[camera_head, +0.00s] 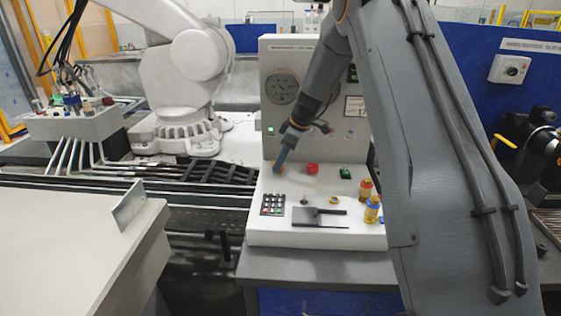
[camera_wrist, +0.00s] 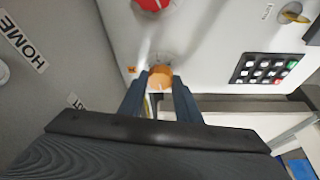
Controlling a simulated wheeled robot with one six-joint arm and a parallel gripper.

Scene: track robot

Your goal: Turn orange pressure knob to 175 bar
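The orange pressure knob (camera_wrist: 161,77) is near the middle of the wrist view, on the white panel. My gripper (camera_wrist: 160,84) has one dark finger on each side of it, and the gap is about as wide as the knob. The fingers look shut on the knob, and their tips hide its sides. In the head view my gripper (camera_head: 280,160) points down at the left part of the console (camera_head: 315,232), and the knob (camera_head: 278,170) shows only as a bit of orange at the fingertips. A round gauge (camera_head: 282,88) is on the upright panel; its reading is too small to tell.
Gold-and-blue fittings (camera_head: 371,210) stand at the right. A white robot arm (camera_head: 188,75) stands behind left.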

